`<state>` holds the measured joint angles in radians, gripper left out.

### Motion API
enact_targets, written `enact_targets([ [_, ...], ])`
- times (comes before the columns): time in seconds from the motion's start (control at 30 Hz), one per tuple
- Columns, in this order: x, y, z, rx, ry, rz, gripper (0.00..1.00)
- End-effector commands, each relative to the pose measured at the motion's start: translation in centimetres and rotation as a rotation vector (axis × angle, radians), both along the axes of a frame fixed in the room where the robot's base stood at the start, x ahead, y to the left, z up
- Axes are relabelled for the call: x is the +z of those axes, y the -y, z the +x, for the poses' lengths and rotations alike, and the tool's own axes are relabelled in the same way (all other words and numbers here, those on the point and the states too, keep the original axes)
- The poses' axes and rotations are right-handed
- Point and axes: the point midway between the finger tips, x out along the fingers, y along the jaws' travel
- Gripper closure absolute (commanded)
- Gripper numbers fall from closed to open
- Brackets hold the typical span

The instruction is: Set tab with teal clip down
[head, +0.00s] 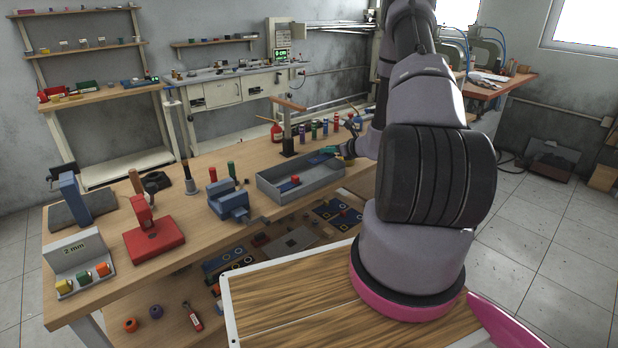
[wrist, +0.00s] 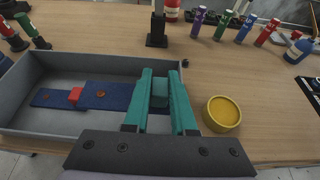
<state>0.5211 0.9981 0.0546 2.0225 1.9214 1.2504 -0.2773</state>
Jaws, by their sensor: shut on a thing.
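My gripper (wrist: 161,78) has two long teal fingers, shut on a teal clip (wrist: 160,92) that shows between them in the wrist view. A dark blue strip (wrist: 112,96) with an orange-brown spot shows left of the fingers and seems to be the tab under this clip. It is over the grey tray (wrist: 42,140), at its right end; I cannot tell whether it touches the floor. Another blue tab (wrist: 48,98) with a red clip (wrist: 75,96) lies in the tray to the left. In the head view my gripper (head: 328,152) is at the tray's far right (head: 270,193).
A round yellow container (wrist: 223,112) stands just right of the fingers. A dark post on a base (wrist: 157,30) stands behind the tray. Several coloured bottles (wrist: 222,26) line the back. A blue vise (head: 228,198) and a red fixture (head: 150,243) stand to the left.

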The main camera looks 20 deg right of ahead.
Motion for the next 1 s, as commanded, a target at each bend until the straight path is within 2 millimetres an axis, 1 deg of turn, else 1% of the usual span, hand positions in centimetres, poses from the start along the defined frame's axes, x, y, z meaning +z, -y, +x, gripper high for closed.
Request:
enact_targets([
  [0.03,-1.2,0.0,0.0,-0.001,-0.002,0.002,1.00],
  [0.1,-2.3,0.0,0.0,-0.002,-0.002,0.003,1.00],
  [0.37,-4.5,0.1,0.0,-0.002,-0.001,0.002,1.00],
  [0.5,-6.6,0.0,0.0,-0.002,-0.001,0.002,1.00],
  [0.57,-7.4,0.0,0.0,-0.001,-0.001,0.003,1.00],
  [0.97,-8.0,0.0,0.0,-0.001,0.001,0.000,1.00],
  [1.0,-7.9,0.0,0.0,-0.001,0.001,0.000,0.63],
])
